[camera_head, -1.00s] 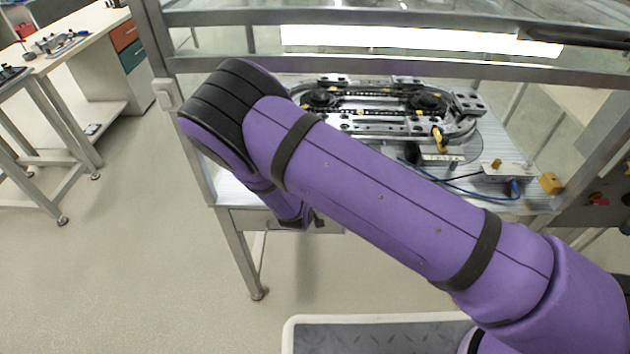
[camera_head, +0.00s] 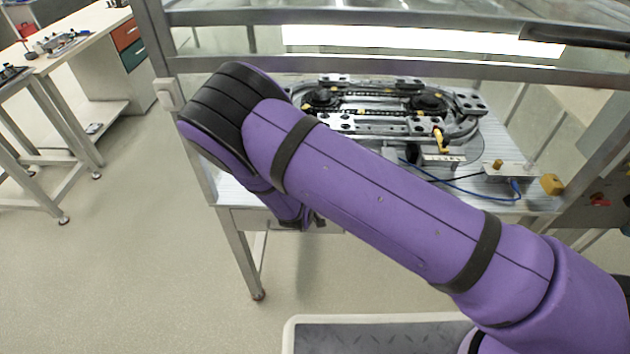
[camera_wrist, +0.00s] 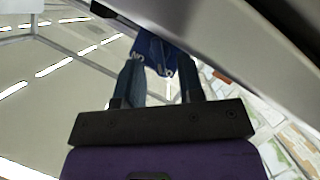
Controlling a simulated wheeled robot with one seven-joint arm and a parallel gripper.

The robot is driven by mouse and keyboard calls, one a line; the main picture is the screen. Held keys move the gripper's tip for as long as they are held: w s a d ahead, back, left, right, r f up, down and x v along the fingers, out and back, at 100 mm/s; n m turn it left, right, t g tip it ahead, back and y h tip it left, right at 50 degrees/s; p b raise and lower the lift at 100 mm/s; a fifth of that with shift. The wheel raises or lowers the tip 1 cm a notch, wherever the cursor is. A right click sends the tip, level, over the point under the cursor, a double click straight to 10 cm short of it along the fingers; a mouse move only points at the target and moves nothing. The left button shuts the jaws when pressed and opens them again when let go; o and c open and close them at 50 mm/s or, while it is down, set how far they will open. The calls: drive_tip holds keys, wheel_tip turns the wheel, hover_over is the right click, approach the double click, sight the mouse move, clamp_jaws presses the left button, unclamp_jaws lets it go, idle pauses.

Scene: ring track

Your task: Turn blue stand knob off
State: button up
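In the head view, a small white box (camera_head: 508,173) with a brass-coloured knob (camera_head: 497,163) stands on the right part of the workbench. A blue cable (camera_head: 462,189) runs to a blue plug (camera_head: 515,186) at its front. I cannot tell for sure which part is the blue stand knob. My purple arm crosses the view, and its far end hangs at the bench's front left, away from the box. In the wrist view my gripper (camera_wrist: 161,75) has its two fingers apart with nothing clearly held. A blue shape (camera_wrist: 154,48) shows beyond them.
The ring track (camera_head: 385,108) fills the middle of the bench (camera_head: 500,205). A yellow block (camera_head: 552,184) lies right of the box. Metal frame bars (camera_head: 400,66) span above the bench. A side table (camera_head: 75,40) stands at left. The floor between is clear.

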drive_tip(key=v, duration=1)
drive_tip(key=shift+s, duration=0.3)
drive_tip(key=shift+s+a+r, duration=0.1)
drive_tip(key=shift+a, duration=0.1)
